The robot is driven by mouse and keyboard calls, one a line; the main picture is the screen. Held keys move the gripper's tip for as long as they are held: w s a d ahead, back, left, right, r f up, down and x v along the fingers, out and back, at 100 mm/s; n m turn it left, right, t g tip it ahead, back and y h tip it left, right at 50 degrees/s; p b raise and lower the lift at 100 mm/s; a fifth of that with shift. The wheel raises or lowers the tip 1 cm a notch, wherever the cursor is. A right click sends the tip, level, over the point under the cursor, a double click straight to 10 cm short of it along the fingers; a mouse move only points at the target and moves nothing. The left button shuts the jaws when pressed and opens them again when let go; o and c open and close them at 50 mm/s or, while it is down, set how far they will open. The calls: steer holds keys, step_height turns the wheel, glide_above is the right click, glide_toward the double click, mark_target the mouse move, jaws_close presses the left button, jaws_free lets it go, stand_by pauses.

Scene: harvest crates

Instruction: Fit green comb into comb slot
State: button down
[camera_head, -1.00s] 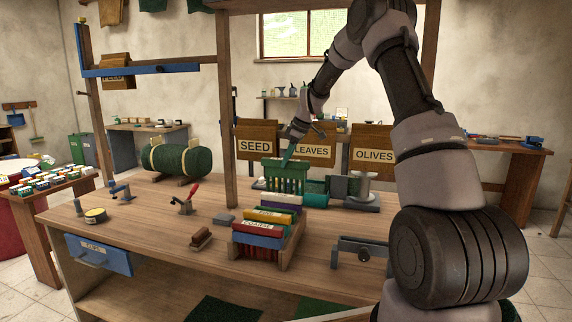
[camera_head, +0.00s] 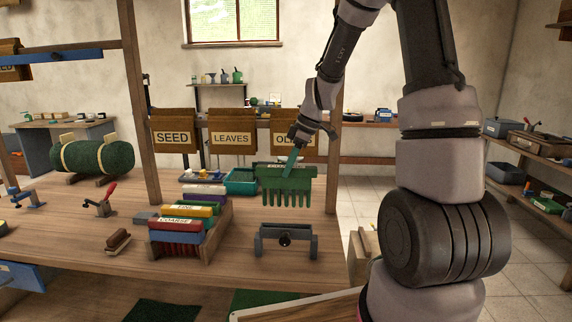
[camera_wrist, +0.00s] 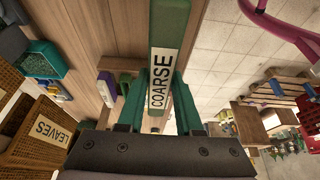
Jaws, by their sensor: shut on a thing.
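The green comb (camera_head: 287,188) hangs upright, teeth down, from my gripper (camera_head: 293,160) in the head view. My gripper is shut on its top. In the wrist view the comb (camera_wrist: 161,40) lies between the teal fingers of my gripper (camera_wrist: 160,100), with its COARSE label facing the camera. Below the comb in the head view, a grey bracket with a round knob (camera_head: 262,243) stands on the table; it may be the comb slot, but I cannot tell for sure. A gap shows between the teeth and the bracket.
A wooden rack (camera_head: 217,238) holding coloured combs stands left of the bracket. A teal tray (camera_head: 240,182) lies behind it. A brush (camera_head: 118,241) lies at the left. A wooden post (camera_head: 140,110) rises behind the rack. The tabletop (camera_head: 320,210) ends just right of the bracket.

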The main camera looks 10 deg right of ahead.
mark_target(288, 184)
steer(key=shift+f, duration=2.9)
step_height(288, 184, down, 12)
steer(key=shift+r, duration=0.2)
stand_by(3.9)
steer(key=c, duration=0.5)
jaws_free()
